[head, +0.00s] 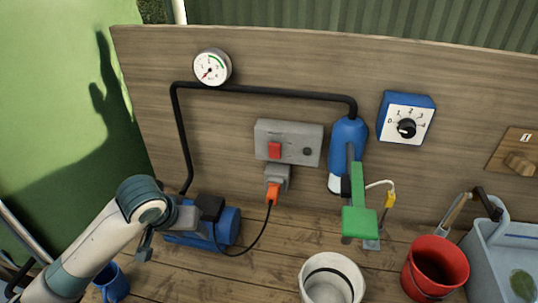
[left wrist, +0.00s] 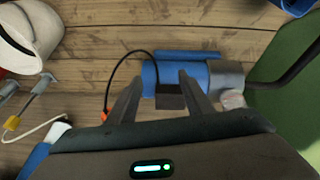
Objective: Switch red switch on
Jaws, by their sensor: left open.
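The red switch (head: 275,150) sits on the left part of a grey box (head: 291,132) fixed to the wooden back panel. Whether it is on or off cannot be told. My left gripper (left wrist: 160,78) is open and empty, with its fingers spread above the blue pump (left wrist: 205,78) in the left wrist view. In the head view, my left arm comes in from the lower left and its hand is beside the pump (head: 229,226), below and left of the switch. The switch does not show in the left wrist view. My right gripper is not in view.
An orange plug (head: 272,191) with a black cable sits below the switch. A black pipe (head: 270,91) runs above it from the pump to a blue bottle (head: 347,140). A green tap-like piece (head: 359,218), white bucket (head: 331,264) and red bucket (head: 436,252) stand to the right.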

